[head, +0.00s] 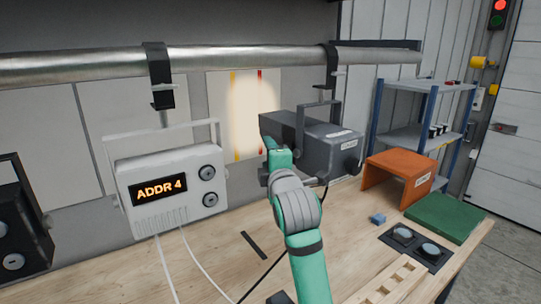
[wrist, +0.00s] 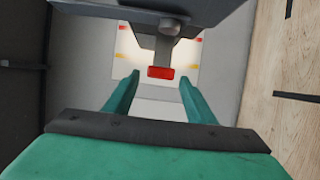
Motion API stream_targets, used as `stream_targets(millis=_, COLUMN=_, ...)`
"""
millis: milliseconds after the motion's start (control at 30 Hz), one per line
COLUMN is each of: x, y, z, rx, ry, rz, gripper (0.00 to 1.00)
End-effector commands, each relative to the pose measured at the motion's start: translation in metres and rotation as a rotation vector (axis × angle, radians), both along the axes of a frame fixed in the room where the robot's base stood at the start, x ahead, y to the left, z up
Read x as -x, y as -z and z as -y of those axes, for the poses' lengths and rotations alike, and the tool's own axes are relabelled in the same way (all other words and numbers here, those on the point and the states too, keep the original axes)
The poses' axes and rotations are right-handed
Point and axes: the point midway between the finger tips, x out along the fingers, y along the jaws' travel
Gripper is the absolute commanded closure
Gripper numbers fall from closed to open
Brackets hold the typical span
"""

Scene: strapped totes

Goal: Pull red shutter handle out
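The red shutter handle (wrist: 160,72) is a small red block at the lower edge of the dark grey lamp housing in the wrist view. The lamp housing (head: 327,147) hangs from the pipe in the head view, where the handle is hidden. My gripper (wrist: 159,82) is open, with one green finger on each side of the handle in the picture. No contact shows, and I cannot tell how far the handle is from the fingertips. In the head view my gripper (head: 274,150) is at the left end of the housing, its fingers mostly hidden.
A white ADDR 4 box (head: 172,187) hangs at left on the metal pipe (head: 210,66). The workbench (head: 222,248) below holds an orange stand (head: 398,178), a green pad (head: 446,217) and cables. A bright light patch (head: 254,115) falls on the wall panel behind.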

Motion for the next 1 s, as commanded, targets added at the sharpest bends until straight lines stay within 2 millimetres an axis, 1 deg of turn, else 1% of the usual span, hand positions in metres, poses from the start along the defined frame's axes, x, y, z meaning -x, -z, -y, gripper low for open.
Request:
stream_targets(millis=67, x=0.000, y=0.000, z=0.005, rx=-0.001, ry=0.007, rz=0.001, gripper=0.50)
stream_targets(millis=233, x=0.000, y=0.000, z=0.007, rx=-0.001, ry=0.010, rz=0.001, gripper=0.50)
stream_targets(millis=367, x=0.008, y=-0.001, z=0.008, rx=-0.002, ry=0.009, rz=0.003, gripper=0.50)
stream_targets(millis=467, x=0.022, y=-0.001, z=0.013, rx=-0.001, ry=0.012, rz=0.003, gripper=0.50)
stream_targets(millis=700, x=0.067, y=-0.001, z=0.024, rx=-0.002, ry=0.012, rz=0.004, gripper=0.50)
stream_targets(millis=800, x=0.082, y=0.000, z=0.027, rx=-0.001, ry=0.011, rz=0.002, gripper=0.50)
stream_targets(millis=900, x=0.093, y=0.000, z=0.030, rx=-0.001, ry=0.010, rz=0.001, gripper=0.50)
stream_targets(millis=1000, x=0.101, y=0.000, z=0.031, rx=0.000, ry=0.010, rz=0.001, gripper=0.50)
